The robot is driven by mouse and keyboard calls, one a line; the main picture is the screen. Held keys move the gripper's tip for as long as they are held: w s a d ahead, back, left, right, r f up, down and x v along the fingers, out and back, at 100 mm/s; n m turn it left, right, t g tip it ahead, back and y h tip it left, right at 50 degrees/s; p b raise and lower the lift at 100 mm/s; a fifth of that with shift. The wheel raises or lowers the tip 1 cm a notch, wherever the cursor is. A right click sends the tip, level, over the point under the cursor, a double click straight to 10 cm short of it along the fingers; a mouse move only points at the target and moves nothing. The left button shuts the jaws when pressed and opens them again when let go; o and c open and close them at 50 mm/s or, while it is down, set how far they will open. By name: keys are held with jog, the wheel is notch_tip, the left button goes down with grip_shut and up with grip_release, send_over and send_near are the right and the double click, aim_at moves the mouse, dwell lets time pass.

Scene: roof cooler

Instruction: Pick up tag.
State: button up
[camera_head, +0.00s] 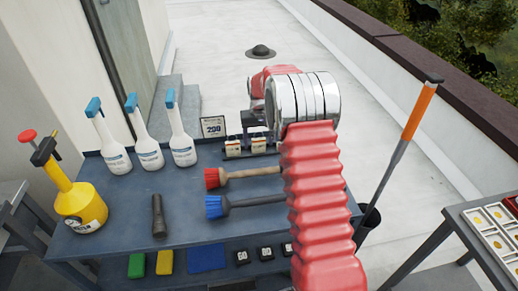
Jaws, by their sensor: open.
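No single thing is clearly marked as the tag. Small dark squares with white lettering lie on the lower shelf, and one (241,257) seems to read "GO". Another dark square (266,253) lies just right of it. A small upright sign (213,127) reading "200" stands at the back of the bench top. My red and silver arm rises in front of the bench's right part. My gripper (254,120) seems to be the dark part beyond the bench's back area, open and apart from the dark squares. Its fingertips are small and partly hidden.
An orange-handled pole (418,110) leans at right. A second table (470,235) stands far right.

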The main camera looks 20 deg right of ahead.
jog(key=shift+c, duration=0.6)
jog(key=c, duration=1)
jog(key=shift+r, duration=0.1)
notch_tip(320, 180, up, 10)
jog(key=shift+f, duration=0.1)
dwell(0.3)
